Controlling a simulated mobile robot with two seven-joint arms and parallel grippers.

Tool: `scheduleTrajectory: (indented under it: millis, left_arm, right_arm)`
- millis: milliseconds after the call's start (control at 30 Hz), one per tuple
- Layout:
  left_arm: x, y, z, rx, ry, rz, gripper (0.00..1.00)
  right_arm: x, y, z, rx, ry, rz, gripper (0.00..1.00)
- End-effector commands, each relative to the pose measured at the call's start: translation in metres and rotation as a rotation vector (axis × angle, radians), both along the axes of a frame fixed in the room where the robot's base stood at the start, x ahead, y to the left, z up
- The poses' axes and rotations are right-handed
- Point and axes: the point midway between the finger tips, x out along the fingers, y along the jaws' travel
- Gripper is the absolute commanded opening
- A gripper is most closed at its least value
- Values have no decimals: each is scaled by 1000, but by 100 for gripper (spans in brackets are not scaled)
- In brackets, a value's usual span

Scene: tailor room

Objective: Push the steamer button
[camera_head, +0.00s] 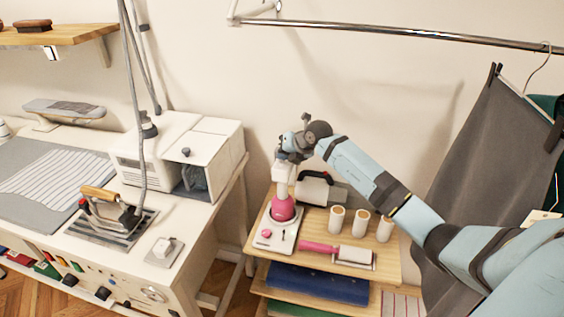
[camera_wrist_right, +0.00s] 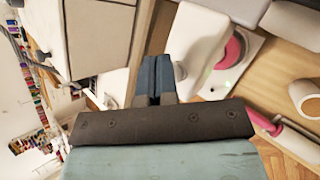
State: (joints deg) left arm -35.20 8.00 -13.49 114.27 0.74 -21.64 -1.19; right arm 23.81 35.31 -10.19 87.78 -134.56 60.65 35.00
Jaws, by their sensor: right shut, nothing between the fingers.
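The steamer (camera_head: 283,209) stands on the small wooden side table in the head view. It has a white base plate with a pink rounded body, a pale upper part and a small pink knob or button at its front left. In the right wrist view its white body and pink ring (camera_wrist_right: 235,47) show just right of my fingers. My right gripper (camera_head: 283,155) is shut and empty, above and close to the steamer's top; contact cannot be told. The closed fingers also show in the wrist view (camera_wrist_right: 154,68). My left gripper is not in view.
Thread cones (camera_head: 361,222), a pink-handled roller (camera_head: 340,252) and a white black-handled item (camera_head: 320,188) share the side table (camera_head: 385,265). A white machine (camera_head: 200,150) and an iron (camera_head: 105,212) stand on the left workbench. A metal rail (camera_head: 390,38) crosses above.

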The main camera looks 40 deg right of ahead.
Motion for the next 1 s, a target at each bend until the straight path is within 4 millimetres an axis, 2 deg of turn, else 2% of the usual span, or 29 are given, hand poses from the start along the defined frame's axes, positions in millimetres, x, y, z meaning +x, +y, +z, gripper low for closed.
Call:
scheduleTrajectory:
  millis: [433,767,1000]
  left_arm:
    - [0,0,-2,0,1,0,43]
    - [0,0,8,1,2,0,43]
    - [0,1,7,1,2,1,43]
  right_arm:
    - [0,0,-4,0,1,1,0]
    - [0,0,9,-1,1,-1,0]
    - [0,0,9,0,0,0,0]
